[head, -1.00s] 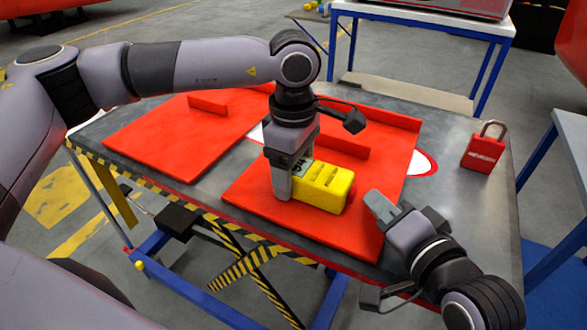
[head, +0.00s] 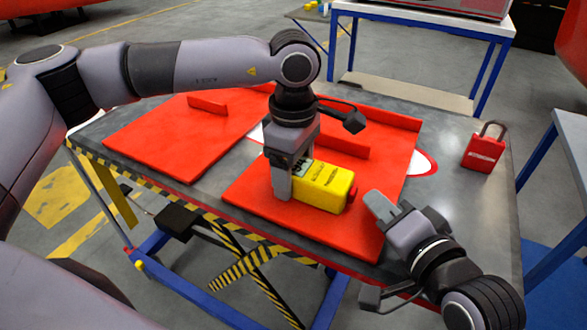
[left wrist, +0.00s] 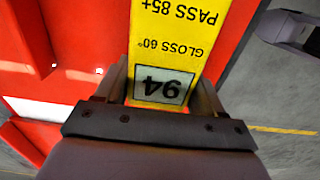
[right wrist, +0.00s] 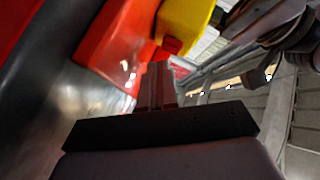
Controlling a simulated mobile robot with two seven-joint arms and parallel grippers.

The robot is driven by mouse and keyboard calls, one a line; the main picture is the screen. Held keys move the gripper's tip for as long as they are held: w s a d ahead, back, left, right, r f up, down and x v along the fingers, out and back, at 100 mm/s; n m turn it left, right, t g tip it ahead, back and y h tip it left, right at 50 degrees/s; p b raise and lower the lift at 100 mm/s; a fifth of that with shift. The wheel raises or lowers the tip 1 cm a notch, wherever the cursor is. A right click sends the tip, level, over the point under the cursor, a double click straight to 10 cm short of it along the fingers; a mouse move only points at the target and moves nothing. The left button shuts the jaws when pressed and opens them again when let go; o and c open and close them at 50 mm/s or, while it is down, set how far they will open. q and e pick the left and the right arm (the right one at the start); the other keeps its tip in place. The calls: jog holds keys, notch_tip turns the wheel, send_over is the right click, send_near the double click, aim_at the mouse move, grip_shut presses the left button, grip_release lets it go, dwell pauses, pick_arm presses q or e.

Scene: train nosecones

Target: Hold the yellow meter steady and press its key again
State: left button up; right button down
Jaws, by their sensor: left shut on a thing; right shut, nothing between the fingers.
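The yellow meter (head: 322,188) lies on the right red panel (head: 290,222) in the head view. My left gripper (head: 285,185) is shut on the meter's left end from above. The red key (head: 352,194) is on the meter's right end. My right gripper (head: 371,197) is shut and empty, its tips close to the key. In the right wrist view the key (right wrist: 172,45) is just beyond the fingertips (right wrist: 158,68); contact is unclear.
A second red panel (head: 165,142) lies to the left on the metal table (head: 455,205). Raised red strips stand on both panels. A red padlock (head: 484,152) stands at the right back. Bare tabletop lies around the padlock.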

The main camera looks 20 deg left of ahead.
jog(key=shift+a, duration=0.1)
dwell(0.3)
jog(key=shift+a, duration=0.4)
jog(key=shift+a, duration=0.3)
dwell(0.3)
jog(key=shift+s+a+f, duration=0.1)
jog(key=shift+a+f, duration=0.15)
jog(key=shift+a, duration=0.2)
dwell(0.6)
jog(key=shift+d+r, duration=0.1)
jog(key=shift+d, duration=0.05)
jog(key=shift+d+r, duration=0.25)
jog(key=shift+s, duration=0.1)
jog(key=shift+d, duration=0.25)
jog(key=shift+d+r, duration=0.1)
jog(key=shift+d, duration=2.85)
